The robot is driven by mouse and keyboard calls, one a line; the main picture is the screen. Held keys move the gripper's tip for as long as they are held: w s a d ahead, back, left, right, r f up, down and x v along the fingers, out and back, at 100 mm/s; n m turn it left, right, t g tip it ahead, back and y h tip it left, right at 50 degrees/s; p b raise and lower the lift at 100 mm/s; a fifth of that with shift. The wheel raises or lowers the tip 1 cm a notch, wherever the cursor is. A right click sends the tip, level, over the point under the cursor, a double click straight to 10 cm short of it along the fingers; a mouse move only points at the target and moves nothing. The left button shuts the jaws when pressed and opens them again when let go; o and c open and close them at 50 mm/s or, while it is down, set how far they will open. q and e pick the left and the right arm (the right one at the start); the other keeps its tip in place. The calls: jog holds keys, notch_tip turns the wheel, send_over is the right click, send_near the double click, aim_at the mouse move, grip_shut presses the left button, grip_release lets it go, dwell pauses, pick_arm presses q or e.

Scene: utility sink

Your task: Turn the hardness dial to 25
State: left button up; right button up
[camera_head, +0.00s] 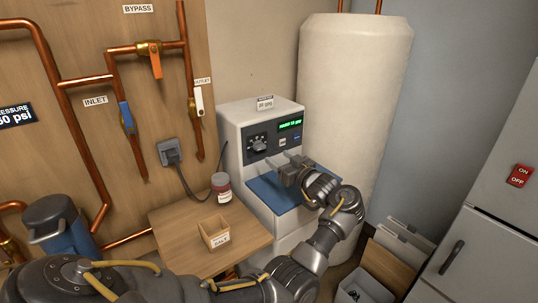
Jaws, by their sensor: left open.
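The hardness dial (258,144) is a dark round knob on the dark front panel of the white water softener (236,122). Its pointer position is too small to read. A green-lit display (290,124) sits to the right of the dial, its digits not clearly legible. My left gripper (276,164) is open and empty, in front of the softener, just below and right of the dial and above the blue lid (265,191). It appears apart from the dial. My right gripper is not in view.
A small sign (265,102) stands on the softener. A tall white tank (352,90) is behind it at the right. A wooden table (171,223) at the left bears a red-labelled jar (221,187) and a small wooden box (214,232). Copper pipes and valves line the left wall.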

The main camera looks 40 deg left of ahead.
aim_at(262, 147)
pick_arm(q)
jog(key=x, duration=0.3)
jog(key=f+x, duration=0.1)
jog(key=x, duration=0.3)
jog(key=w+p+x, duration=0.1)
jog(key=x, duration=0.2)
jog(key=shift+f, duration=0.25)
jog(key=shift+w+a, duration=0.2)
jog(key=shift+a, duration=0.2)
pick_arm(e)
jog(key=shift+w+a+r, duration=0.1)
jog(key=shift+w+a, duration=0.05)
pick_arm(q)
jog(key=c, duration=1)
